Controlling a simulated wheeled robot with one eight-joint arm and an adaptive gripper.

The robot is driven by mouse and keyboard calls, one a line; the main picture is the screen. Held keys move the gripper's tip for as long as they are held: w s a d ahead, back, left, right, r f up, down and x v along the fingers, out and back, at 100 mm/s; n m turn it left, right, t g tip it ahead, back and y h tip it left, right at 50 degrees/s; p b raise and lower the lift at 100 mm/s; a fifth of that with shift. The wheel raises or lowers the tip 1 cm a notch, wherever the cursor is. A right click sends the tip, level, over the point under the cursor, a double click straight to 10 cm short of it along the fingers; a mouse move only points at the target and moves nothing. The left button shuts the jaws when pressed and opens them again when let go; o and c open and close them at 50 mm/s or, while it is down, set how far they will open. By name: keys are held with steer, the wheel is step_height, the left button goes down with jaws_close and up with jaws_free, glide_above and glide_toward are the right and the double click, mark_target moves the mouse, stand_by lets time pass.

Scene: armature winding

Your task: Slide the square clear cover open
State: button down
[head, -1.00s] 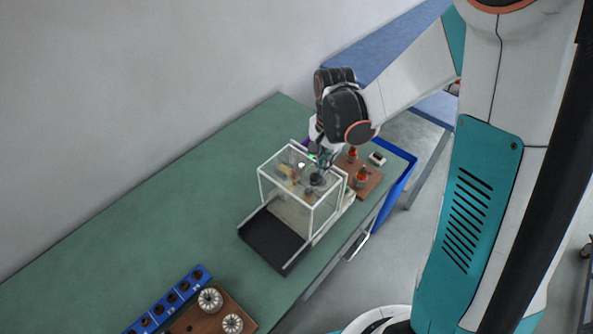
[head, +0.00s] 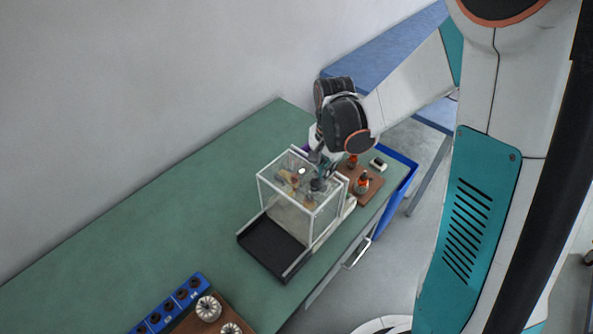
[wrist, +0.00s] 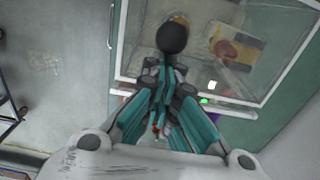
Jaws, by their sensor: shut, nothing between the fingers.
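The square clear cover (head: 287,218) is a see-through box with white edges, standing on the green bench over the back part of a black-floored base. In the wrist view its top (wrist: 205,75) fills the upper middle. A round black knob (wrist: 172,38) shows at that top, just beyond my fingertips. My gripper (wrist: 163,72) is shut and empty, with teal fingers close together beside the knob; I cannot tell whether they touch it. In the head view my gripper (head: 320,168) points down at the cover's back right part. Yellowish and brown items show through the cover.
The bare black track (head: 271,246) lies open in front of the cover, between raised rails. A blue rack (head: 172,304) lies at the front left.

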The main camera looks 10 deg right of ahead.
steer(key=shift+a, duration=0.1)
stand_by(0.5)
steer(key=shift+s+a, duration=3.45)
steer(key=shift+a, duration=1.2)
step_height(320, 180, up, 8)
steer(key=w+d+p, duration=0.1)
steer(key=p, duration=0.3)
steer(key=shift+d+f, duration=0.2)
steer(key=shift+f, duration=0.05)
steer(key=s+d+f+n+t+b, duration=0.2)
steer(key=s+d+n+t+b, duration=0.5)
steer(key=b, duration=0.9)
steer(key=s+d+n, duration=0.1)
steer(key=s+n, duration=0.1)
steer(key=n, duration=0.1)
steer(key=shift+n+b, duration=0.4)
